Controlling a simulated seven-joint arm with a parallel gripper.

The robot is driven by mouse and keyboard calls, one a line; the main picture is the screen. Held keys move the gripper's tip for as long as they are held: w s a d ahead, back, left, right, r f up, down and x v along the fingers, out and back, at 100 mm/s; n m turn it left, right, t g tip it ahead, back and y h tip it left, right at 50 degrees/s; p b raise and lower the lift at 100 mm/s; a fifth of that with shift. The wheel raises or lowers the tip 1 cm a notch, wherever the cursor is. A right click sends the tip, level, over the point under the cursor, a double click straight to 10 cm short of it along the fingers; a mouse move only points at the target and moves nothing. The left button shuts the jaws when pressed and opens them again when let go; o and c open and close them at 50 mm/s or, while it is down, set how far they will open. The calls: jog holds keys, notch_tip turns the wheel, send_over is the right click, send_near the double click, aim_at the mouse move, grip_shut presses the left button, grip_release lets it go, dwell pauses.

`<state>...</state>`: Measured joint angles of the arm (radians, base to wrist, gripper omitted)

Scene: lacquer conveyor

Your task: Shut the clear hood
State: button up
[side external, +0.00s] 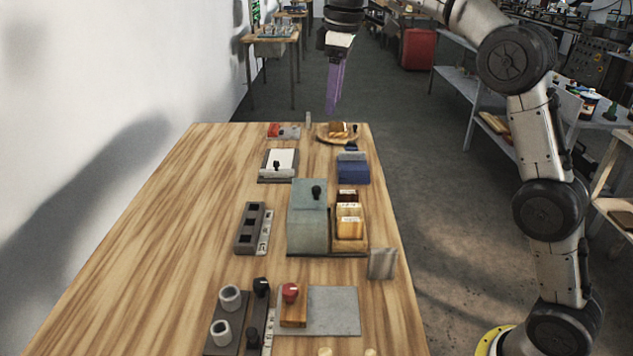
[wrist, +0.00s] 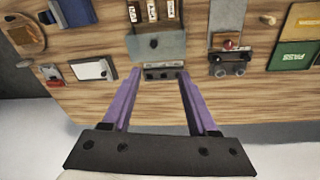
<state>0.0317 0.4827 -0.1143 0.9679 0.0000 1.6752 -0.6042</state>
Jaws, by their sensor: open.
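The clear hood (side external: 307,232) is a grey-green see-through cover with a black knob (side external: 316,191), near the middle of the table. It stands beside a row of wooden blocks (side external: 349,228), which are uncovered. The hood also shows in the wrist view (wrist: 164,51), at upper middle, with its knob facing the camera. My gripper (side external: 331,110), with purple fingers, is high above the table's far end in the side view, apart from the hood. In the wrist view my gripper (wrist: 160,72) is open and empty, its fingers widely apart.
A dark slotted strip (side external: 249,228) lies left of the hood. A clear upright plate (side external: 382,264) stands at the right table edge. A red knob (side external: 290,292) and grey cups (side external: 230,297) are in front. A blue box (side external: 353,169) stands behind. The table's left side is bare.

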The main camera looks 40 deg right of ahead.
jog(key=g, duration=0.2)
send_over(316, 188)
notch_tip(316, 188, down, 9)
notch_tip(316, 188, down, 14)
jog(key=shift+d+r, duration=0.1)
grip_shut()
dwell(1.3)
